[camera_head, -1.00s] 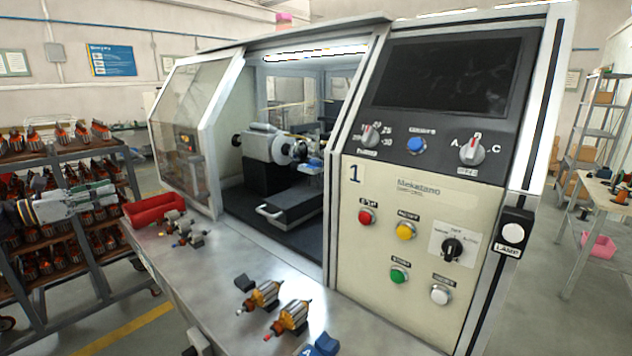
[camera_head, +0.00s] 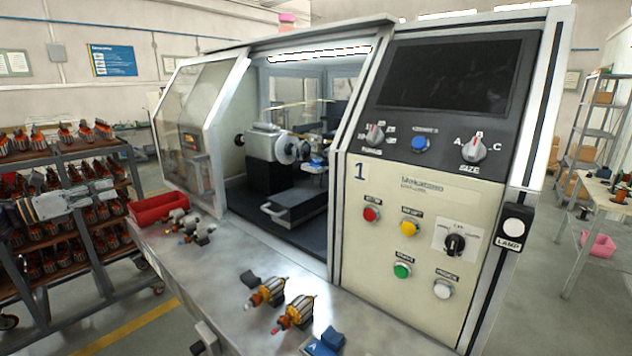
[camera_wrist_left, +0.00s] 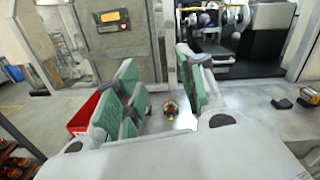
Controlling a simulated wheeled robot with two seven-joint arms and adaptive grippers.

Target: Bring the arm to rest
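My left gripper (camera_head: 88,198) is at the left edge of the head view, in front of the rack of armatures. In the left wrist view its green-padded fingers (camera_wrist_left: 160,82) stand apart, with nothing held between them. An armature (camera_wrist_left: 170,107) shows on the bench beyond the gap. The winding machine (camera_head: 410,190) stands at the middle and right, its work bay open. My right gripper is not seen in either view.
A red bin (camera_head: 160,207) and several small armatures lie on the metal bench (camera_head: 225,272). Two larger armatures (camera_head: 268,291) (camera_head: 295,313) and a blue block (camera_head: 325,342) lie at the bench's front. The rack (camera_head: 75,150) is at left. Floor shows between rack and bench.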

